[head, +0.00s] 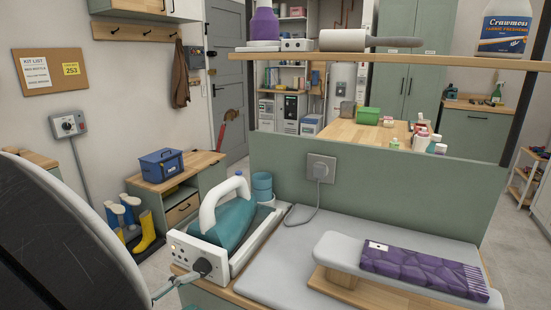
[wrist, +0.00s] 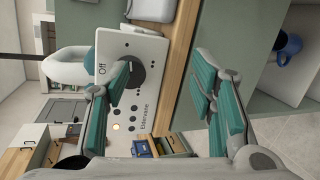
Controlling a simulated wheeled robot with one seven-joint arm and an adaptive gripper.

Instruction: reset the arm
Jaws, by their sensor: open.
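My gripper (wrist: 168,85) is open in the wrist view, with teal-padded fingers spread apart and nothing between them. One finger overlaps the black dial (wrist: 128,72) on the white control panel (wrist: 155,50), so I cannot tell whether they touch. The word "Off" is printed beside the dial. In the head view, the panel is the front of the ironing station (head: 180,246), with a teal iron with a white handle (head: 228,215) resting on it. My gripper is not clearly made out in the head view.
A folded purple towel (head: 420,268) lies on the small ironing board (head: 335,244), right of the station. A shelf (head: 400,58) crosses above, bearing bottles and a roller. A blue box (head: 160,166) stands on a cabinet behind, near boots (head: 150,230). Grey mat (head: 262,282) is bare at front.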

